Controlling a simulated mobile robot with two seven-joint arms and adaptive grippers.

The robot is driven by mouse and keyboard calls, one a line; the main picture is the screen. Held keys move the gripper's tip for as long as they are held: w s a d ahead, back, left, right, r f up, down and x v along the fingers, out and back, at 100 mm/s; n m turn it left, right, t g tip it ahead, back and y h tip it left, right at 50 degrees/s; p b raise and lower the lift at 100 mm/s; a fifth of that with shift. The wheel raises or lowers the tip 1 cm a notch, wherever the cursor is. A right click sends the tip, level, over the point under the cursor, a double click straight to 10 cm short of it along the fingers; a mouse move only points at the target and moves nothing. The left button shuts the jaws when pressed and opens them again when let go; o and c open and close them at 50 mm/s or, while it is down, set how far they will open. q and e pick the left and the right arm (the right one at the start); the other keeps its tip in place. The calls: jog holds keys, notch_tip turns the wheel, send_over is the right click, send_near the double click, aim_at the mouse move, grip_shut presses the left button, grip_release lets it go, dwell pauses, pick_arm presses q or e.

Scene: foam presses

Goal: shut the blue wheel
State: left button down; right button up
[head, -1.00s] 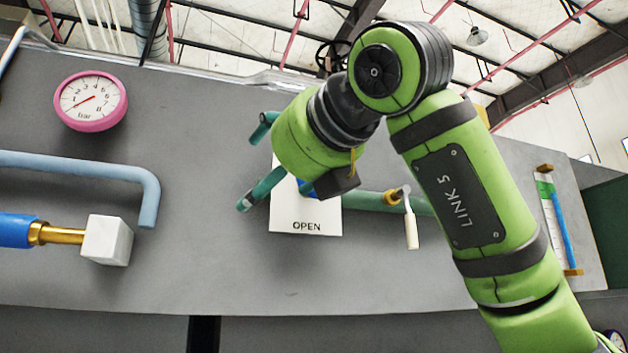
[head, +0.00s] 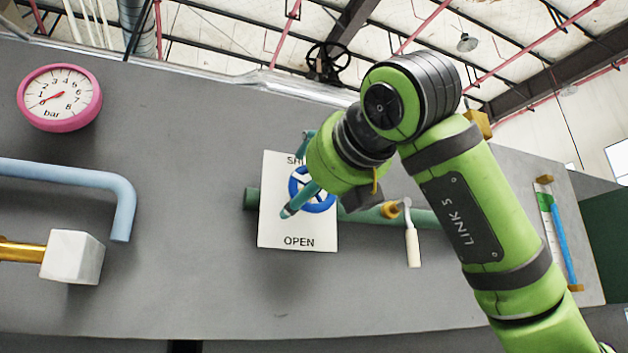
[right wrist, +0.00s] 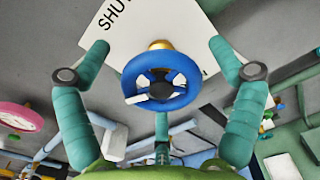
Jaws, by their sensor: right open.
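The blue wheel (head: 325,203) is mounted on a white plate (head: 270,220) on the grey wall. The plate reads OPEN at the bottom; the word at its top is partly covered in the head view and begins SHUT in the right wrist view. My right gripper (head: 297,173) is open in front of the plate, and a finger crosses part of the wheel. In the right wrist view, the wheel (right wrist: 188,96) appears between the two spread teal fingers (right wrist: 159,47), with no visible contact. A white mark (right wrist: 150,97) shows at the wheel. My left gripper is out of view.
A green pipe (head: 425,217) runs behind the plate, with a white-handled lever (head: 413,245) to the right. A pink gauge (head: 59,97), a light blue pipe (head: 70,175) and a white block (head: 72,257) are at the left. A sight gauge (head: 560,230) is at far right.

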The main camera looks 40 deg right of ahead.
jog(key=shift+s, duration=0.1)
jog(key=shift+s+a+r, duration=0.15)
jog(key=shift+s, duration=0.1)
jog(key=c, duration=1.1)
jog(key=shift+o, duration=0.2)
jog(key=shift+m, duration=0.3)
jog(key=m+b, duration=0.1)
jog(key=m, duration=0.1)
jog(key=shift+m+b, duration=0.3)
jog(key=shift+b, duration=0.1)
jog(key=m+b, duration=0.1)
jog(key=m, duration=0.1)
jog(key=shift+m, duration=0.3)
jog(key=m+b, duration=0.1)
jog(key=m, duration=0.3)
jog(key=shift+d+b, duration=0.2)
jog(key=shift+b, duration=0.1)
jog(key=shift+f+m+b, duration=0.2)
jog(key=shift+m+b, duration=0.2)
jog(key=shift+m, duration=1.4)
jog(key=shift+c, duration=0.2)
